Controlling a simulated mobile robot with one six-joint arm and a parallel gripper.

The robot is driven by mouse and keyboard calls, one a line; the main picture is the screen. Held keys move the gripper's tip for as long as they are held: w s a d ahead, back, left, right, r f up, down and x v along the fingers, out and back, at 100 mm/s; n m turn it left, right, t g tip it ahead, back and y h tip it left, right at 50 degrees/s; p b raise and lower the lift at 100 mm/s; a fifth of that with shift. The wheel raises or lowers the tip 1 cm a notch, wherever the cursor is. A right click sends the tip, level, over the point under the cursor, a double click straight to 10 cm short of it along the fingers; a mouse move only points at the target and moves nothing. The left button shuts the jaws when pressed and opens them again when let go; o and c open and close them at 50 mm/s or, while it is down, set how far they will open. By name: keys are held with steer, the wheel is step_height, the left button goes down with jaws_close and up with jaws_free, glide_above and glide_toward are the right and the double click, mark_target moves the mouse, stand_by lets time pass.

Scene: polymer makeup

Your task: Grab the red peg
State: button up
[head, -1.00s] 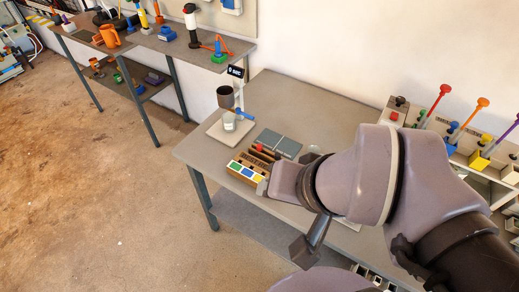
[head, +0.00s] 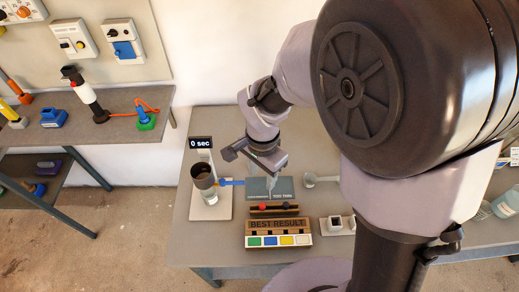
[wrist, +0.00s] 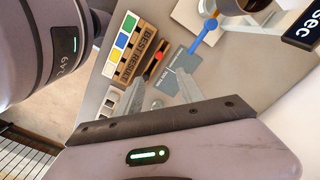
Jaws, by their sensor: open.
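In the wrist view a red round end (wrist: 159,56) shows beside the dark slot, just beyond my fingertips. My gripper (head: 281,186) is above the bench, over the grey cards behind the holder. In the wrist view its two fingers (wrist: 160,80) are spread apart with nothing between them.
Grey cards (head: 270,187) lie behind the holder. A stand with a dark cup (head: 204,177), a blue lever and a "0 sec" display (head: 201,143) is at the left. My arm covers much of the bench's right.

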mark_target(262, 205)
step_height(262, 205, down, 18)
steer(key=b, duration=0.7)
steer(key=shift+d+r, duration=0.1)
steer(key=shift+r, duration=0.1)
steer(key=shift+s+r, duration=0.1)
steer(key=shift+r, duration=0.05)
jaws_close()
